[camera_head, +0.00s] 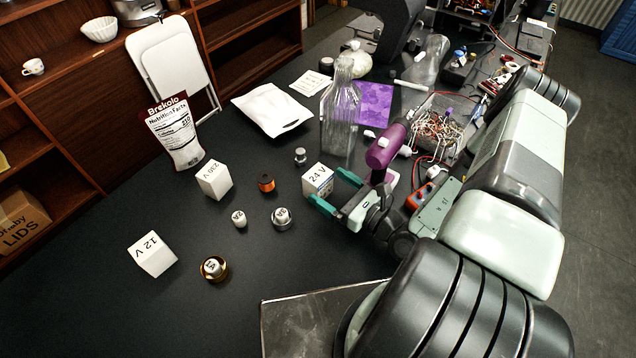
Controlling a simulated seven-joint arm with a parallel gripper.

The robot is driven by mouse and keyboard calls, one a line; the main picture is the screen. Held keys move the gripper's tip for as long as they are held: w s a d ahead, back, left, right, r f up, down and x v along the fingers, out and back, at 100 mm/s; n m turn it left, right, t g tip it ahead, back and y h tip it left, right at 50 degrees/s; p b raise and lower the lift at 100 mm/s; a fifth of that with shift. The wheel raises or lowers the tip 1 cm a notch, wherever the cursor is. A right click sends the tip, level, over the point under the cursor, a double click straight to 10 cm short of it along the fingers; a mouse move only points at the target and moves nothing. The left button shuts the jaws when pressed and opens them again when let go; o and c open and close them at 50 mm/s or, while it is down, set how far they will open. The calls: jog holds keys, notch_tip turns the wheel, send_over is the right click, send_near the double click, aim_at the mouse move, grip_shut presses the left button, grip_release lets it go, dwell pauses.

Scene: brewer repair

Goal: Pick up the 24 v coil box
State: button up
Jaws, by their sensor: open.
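The 24 v coil box (317,180) is a small white box marked "24 V", standing on the dark table near the middle of the picture. My gripper (335,191) is open, with green fingertips. One finger reaches the far right side of the box and the other reaches its near side. The box lies at or just beyond the fingertips. I cannot tell whether either finger touches it. My arm comes in from the right.
A white 230 V box (214,181) and a 12 V box (152,254) stand to the left.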

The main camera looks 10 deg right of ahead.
aim_at(310, 171)
jog(key=x, duration=0.6)
jog(key=shift+w+r, duration=0.15)
jog(key=shift+w, duration=0.15)
jog(key=shift+c, duration=0.3)
jog(key=c, duration=1.1)
jog(key=shift+r, duration=0.1)
jog(key=shift+c, duration=0.2)
